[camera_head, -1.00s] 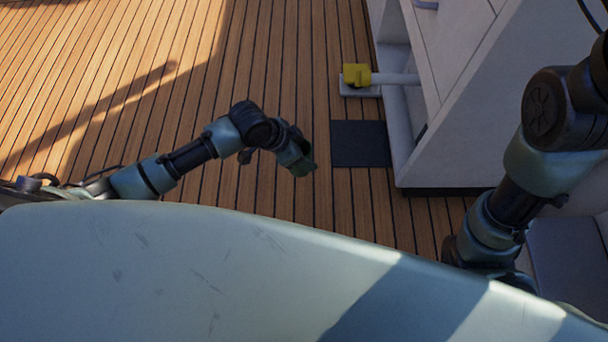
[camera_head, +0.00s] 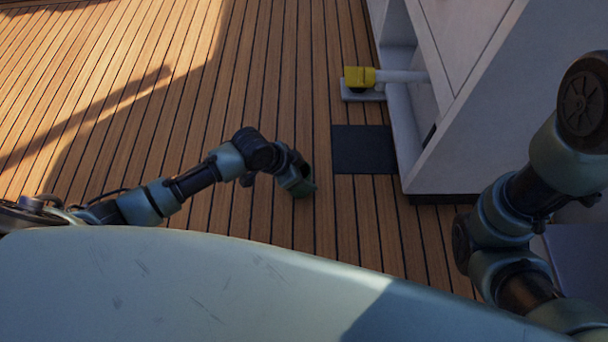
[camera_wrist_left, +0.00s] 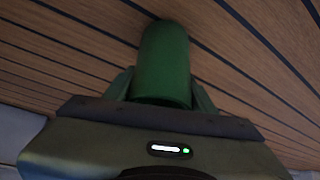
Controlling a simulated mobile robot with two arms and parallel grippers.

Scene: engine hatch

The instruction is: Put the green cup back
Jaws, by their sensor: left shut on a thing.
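The green cup (camera_wrist_left: 163,65) is between the two fingers of my left gripper (camera_wrist_left: 160,88) in the left wrist view. The gripper is shut on it. In the head view my left gripper (camera_head: 304,186) is over the wooden deck, left of the dark mat, and only a small green part of the cup (camera_head: 307,190) shows there. How high the cup is above the deck I cannot tell. My right arm is at the right edge of the head view, but its gripper is not in view.
A dark square mat (camera_head: 363,149) lies on the deck beside a white cabinet (camera_head: 470,95). A yellow-ended fitting (camera_head: 360,76) on a pale pipe stands behind the mat. The wooden deck (camera_head: 120,130) at left is clear.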

